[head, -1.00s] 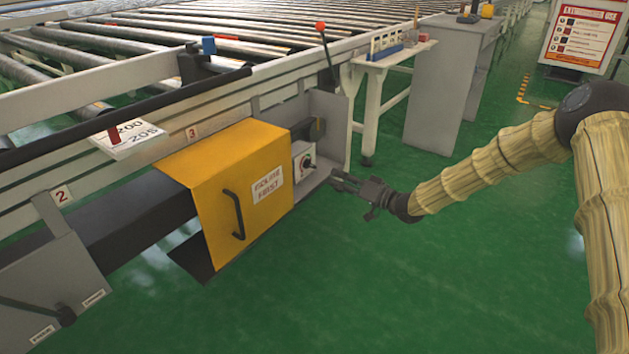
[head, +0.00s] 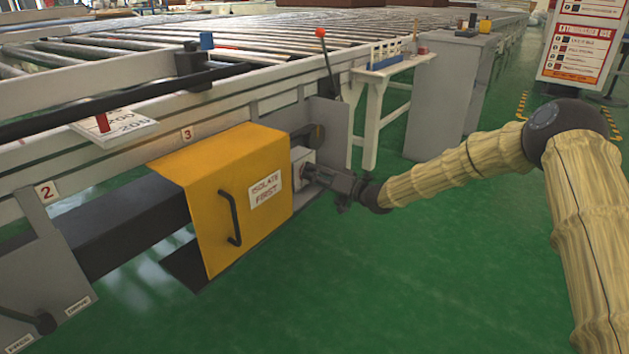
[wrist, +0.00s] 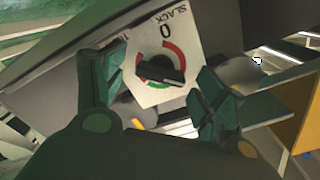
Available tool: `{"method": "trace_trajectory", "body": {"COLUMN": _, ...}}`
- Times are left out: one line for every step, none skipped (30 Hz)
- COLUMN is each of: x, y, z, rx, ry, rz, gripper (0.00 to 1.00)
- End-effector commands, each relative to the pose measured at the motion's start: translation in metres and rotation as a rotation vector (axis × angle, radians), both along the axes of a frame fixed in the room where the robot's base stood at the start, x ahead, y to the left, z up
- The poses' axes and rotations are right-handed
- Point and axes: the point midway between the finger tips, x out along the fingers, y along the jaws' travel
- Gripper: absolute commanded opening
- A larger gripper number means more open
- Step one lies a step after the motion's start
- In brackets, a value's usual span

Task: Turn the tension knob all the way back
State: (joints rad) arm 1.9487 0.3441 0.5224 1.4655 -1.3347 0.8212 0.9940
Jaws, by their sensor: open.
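The tension knob is a dark knob (wrist: 160,70) on a white dial plate in the wrist view. The plate carries a red and green arc, a "0" and the word "SLACK"; part of another word is cut off behind a finger. My gripper (wrist: 158,98) is open, with one finger on each side of the knob in the picture. I cannot tell whether a finger touches it. In the head view my gripper (head: 318,172) is at the white knob box (head: 299,158), just right of the yellow cover; the knob itself is hidden or too small there.
The yellow cover (head: 222,200) marked "ISOLATE FIRST" stands left of the box. A grey side plate (head: 333,128) rises behind my gripper. A red-tipped lever (head: 328,62) stands above. The green floor (head: 400,290) in front is clear.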

Motion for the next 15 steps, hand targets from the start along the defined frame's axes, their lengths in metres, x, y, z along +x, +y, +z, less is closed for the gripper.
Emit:
{"method": "trace_trajectory", "body": {"x": 0.0017, "y": 0.0025, "z": -0.0011, "rx": 0.0, "ry": 0.0, "rz": 0.0, "gripper": 0.71}}
{"method": "trace_trajectory", "body": {"x": 0.0024, "y": 0.0036, "z": -0.0008, "rx": 0.0, "ry": 0.0, "rz": 0.0, "gripper": 0.71}}
{"method": "trace_trajectory", "body": {"x": 0.0031, "y": 0.0045, "z": -0.0004, "rx": 0.0, "ry": 0.0, "rz": 0.0, "gripper": 0.71}}
{"method": "trace_trajectory", "body": {"x": 0.0035, "y": 0.005, "z": -0.0002, "rx": 0.0, "ry": 0.0, "rz": 0.0, "gripper": 0.71}}
{"method": "trace_trajectory", "body": {"x": 0.0039, "y": 0.0053, "z": 0.0, "rx": 0.0, "ry": 0.0, "rz": 0.0, "gripper": 0.71}}
{"method": "trace_trajectory", "body": {"x": 0.004, "y": 0.0056, "z": 0.0003, "rx": 0.0, "ry": 0.0, "rz": 0.0, "gripper": 0.71}}
{"method": "trace_trajectory", "body": {"x": 0.004, "y": 0.0056, "z": 0.0003, "rx": 0.0, "ry": 0.0, "rz": 0.0, "gripper": 0.71}}
{"method": "trace_trajectory", "body": {"x": 0.004, "y": 0.0056, "z": 0.0004, "rx": 0.0, "ry": 0.0, "rz": 0.0, "gripper": 0.71}}
{"method": "trace_trajectory", "body": {"x": 0.004, "y": 0.0056, "z": 0.0004, "rx": 0.0, "ry": 0.0, "rz": 0.0, "gripper": 0.71}}
{"method": "trace_trajectory", "body": {"x": 0.0039, "y": 0.0056, "z": 0.0005, "rx": 0.0, "ry": 0.0, "rz": 0.0, "gripper": 0.71}}
{"method": "trace_trajectory", "body": {"x": 0.0039, "y": 0.0056, "z": 0.0005, "rx": 0.0, "ry": 0.0, "rz": 0.0, "gripper": 0.71}}
{"method": "trace_trajectory", "body": {"x": 0.0038, "y": 0.0055, "z": 0.0004, "rx": 0.0, "ry": 0.0, "rz": 0.0, "gripper": 0.71}}
{"method": "trace_trajectory", "body": {"x": 0.0039, "y": 0.0055, "z": 0.0004, "rx": 0.0, "ry": 0.0, "rz": 0.0, "gripper": 0.66}}
{"method": "trace_trajectory", "body": {"x": 0.0038, "y": 0.0054, "z": 0.0004, "rx": 0.0, "ry": 0.0, "rz": 0.0, "gripper": 0.6}}
{"method": "trace_trajectory", "body": {"x": 0.0038, "y": 0.0054, "z": 0.0004, "rx": 0.0, "ry": 0.0, "rz": 0.0, "gripper": 0.53}}
